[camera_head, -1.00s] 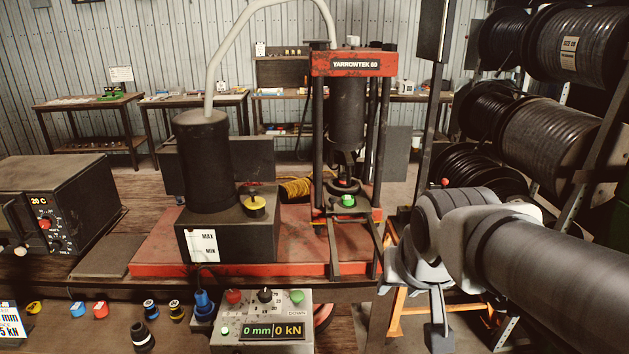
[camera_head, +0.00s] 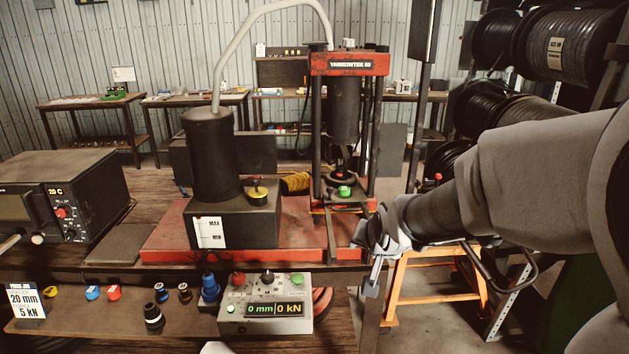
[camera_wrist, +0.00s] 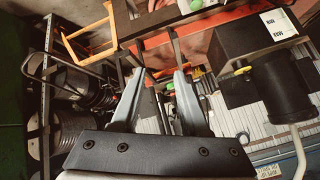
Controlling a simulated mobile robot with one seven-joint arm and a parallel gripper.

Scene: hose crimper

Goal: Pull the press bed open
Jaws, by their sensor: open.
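The red press (camera_head: 346,64), labelled YARROWTEK 60, stands on a red base behind the bench's front edge. Its low bed (camera_head: 345,204) lies between the posts and carries a small green part (camera_head: 344,191). Dark rails (camera_head: 331,240) run from the bed toward the front edge. My gripper (camera_head: 364,262) is open and empty, just right of the rails at the bench's front right corner. In the wrist view, its two fingers (camera_wrist: 160,82) are spread, with a dark bar (camera_wrist: 174,45) beyond the right fingertip. I cannot tell whether they touch.
A black cylinder on a dark tank (camera_head: 234,228) stands left of the press. A control box (camera_head: 265,306) reading 0 mm and 0 kN sits below. An orange stand (camera_head: 412,293) and hose reels (camera_head: 558,45) are at right. Free floor shows right of the bench.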

